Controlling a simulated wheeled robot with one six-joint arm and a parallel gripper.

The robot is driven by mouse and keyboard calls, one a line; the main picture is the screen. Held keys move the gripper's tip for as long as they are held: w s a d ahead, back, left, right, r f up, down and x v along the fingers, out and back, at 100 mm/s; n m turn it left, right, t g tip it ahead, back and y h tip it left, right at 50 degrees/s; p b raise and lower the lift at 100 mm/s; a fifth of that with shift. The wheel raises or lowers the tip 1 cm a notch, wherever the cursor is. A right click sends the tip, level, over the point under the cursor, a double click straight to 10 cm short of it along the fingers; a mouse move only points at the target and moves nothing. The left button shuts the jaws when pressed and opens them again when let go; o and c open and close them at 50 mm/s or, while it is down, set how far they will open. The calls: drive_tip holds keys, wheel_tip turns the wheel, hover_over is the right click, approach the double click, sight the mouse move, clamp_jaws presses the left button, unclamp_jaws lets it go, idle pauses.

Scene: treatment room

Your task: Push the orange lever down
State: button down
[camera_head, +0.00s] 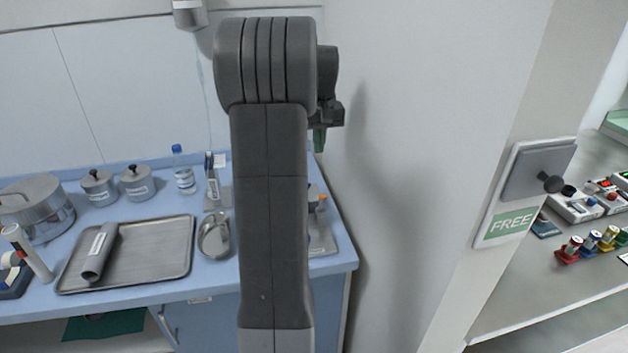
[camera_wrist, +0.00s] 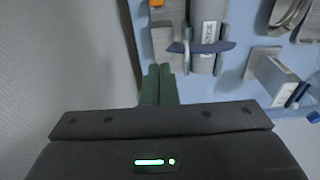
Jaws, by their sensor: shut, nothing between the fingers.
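A small orange part, which looks like the orange lever (camera_head: 323,199), shows on a grey fixture (camera_head: 321,236) at the right end of the blue counter, partly hidden behind my arm. In the wrist view an orange bit (camera_wrist: 156,3) is cut off by the top edge, on the grey fixture (camera_wrist: 164,38). My gripper (camera_head: 320,140) is above the counter's right end, higher than the orange part in the picture and apart from it. In the wrist view its green fingers (camera_wrist: 158,84) are together and empty, pointing toward the fixture.
A metal tray (camera_head: 170,278) with a grey roll, a kidney dish (camera_head: 214,236), a bottle (camera_head: 184,172) and lidded pots (camera_head: 137,183) stand left of my arm. A white wall (camera_head: 400,180) rises right of the counter.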

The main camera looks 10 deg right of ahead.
idle(0.3)
drive_tip(key=p, duration=0.2)
hover_over(321, 204)
drive_tip(key=w, duration=0.2)
wheel_tip(321, 204, down, 11)
drive_tip(key=shift+d+r, duration=0.1)
drive_tip(key=shift+r, duration=0.05)
drive_tip(key=shift+s+f, duration=0.3)
drive_tip(key=shift+s, duration=0.15)
